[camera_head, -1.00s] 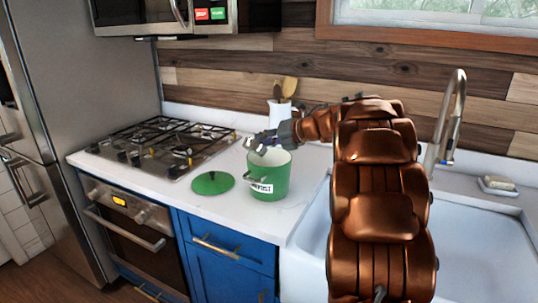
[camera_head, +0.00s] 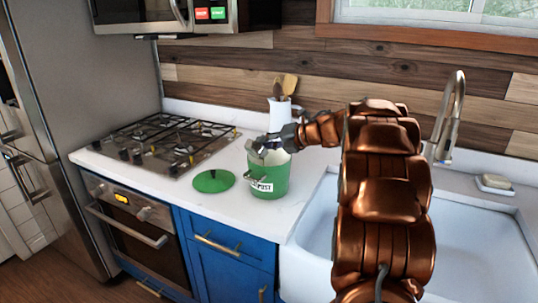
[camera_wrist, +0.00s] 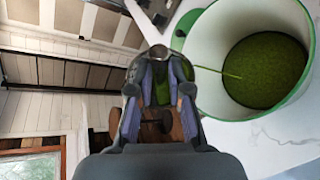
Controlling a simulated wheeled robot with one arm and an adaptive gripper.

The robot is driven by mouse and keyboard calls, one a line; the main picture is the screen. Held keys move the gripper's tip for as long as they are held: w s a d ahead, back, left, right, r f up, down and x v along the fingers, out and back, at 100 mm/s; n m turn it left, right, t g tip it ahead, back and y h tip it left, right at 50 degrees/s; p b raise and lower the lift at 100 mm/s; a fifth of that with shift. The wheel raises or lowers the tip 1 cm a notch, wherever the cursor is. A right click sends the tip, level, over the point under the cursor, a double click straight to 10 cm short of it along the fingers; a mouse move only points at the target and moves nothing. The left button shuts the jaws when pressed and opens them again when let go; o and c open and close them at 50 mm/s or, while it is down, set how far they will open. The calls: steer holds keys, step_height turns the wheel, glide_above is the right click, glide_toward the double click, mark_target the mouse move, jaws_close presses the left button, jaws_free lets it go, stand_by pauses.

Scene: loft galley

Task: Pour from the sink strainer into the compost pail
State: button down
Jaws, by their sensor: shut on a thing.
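The green compost pail (camera_head: 268,180), white inside, stands open on the counter with a label on its front. In the wrist view its white inner wall (camera_wrist: 222,55) shows, with green matter on the bottom. My gripper (camera_head: 258,150) is at the pail's upper left rim; its fingers also show in the wrist view (camera_wrist: 158,85). It is shut on the sink strainer, which the fingers mostly hide; a small grey metal part (camera_wrist: 157,53) at the fingertips is probably it. A thin green streak runs from beside the fingers into the pail. The green lid (camera_head: 213,181) lies left of the pail.
A gas cooktop (camera_head: 165,143) is to the left. A white utensil crock (camera_head: 280,113) stands behind the pail. The white sink (camera_head: 465,245) and tall faucet (camera_head: 448,115) are at right, with a soap dish (camera_head: 494,184). The counter front is clear.

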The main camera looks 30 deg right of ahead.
steer(key=shift+w+d+r+m+y+p, duration=0.1)
steer(key=shift+d+m+y+p, duration=0.4)
steer(key=shift+p, duration=1.8)
steer(key=shift+w+d+m+y+p, duration=0.15)
steer(key=shift+m+y+p, duration=0.4)
steer(key=shift+p, duration=1.7)
steer(key=shift+w+d+m+y+p, duration=0.15)
steer(key=shift+d+m+p, duration=0.25)
steer(key=shift+d+p, duration=0.25)
steer(key=shift+w+d+m+y+p, duration=0.1)
steer(key=shift+d+m+p, duration=0.25)
steer(key=shift+d+p, duration=0.2)
steer(key=shift+w+d+f+m+t+y+p, duration=0.2)
steer(key=shift+d+f+m+y+p, duration=0.15)
steer(key=shift+m+y+p, duration=0.35)
steer(key=shift+w+d+f+m+t+y+p, duration=0.1)
steer(key=shift+d+f+m+t+y+p, duration=0.25)
steer(key=shift+m+p, duration=0.65)
stand_by(0.5)
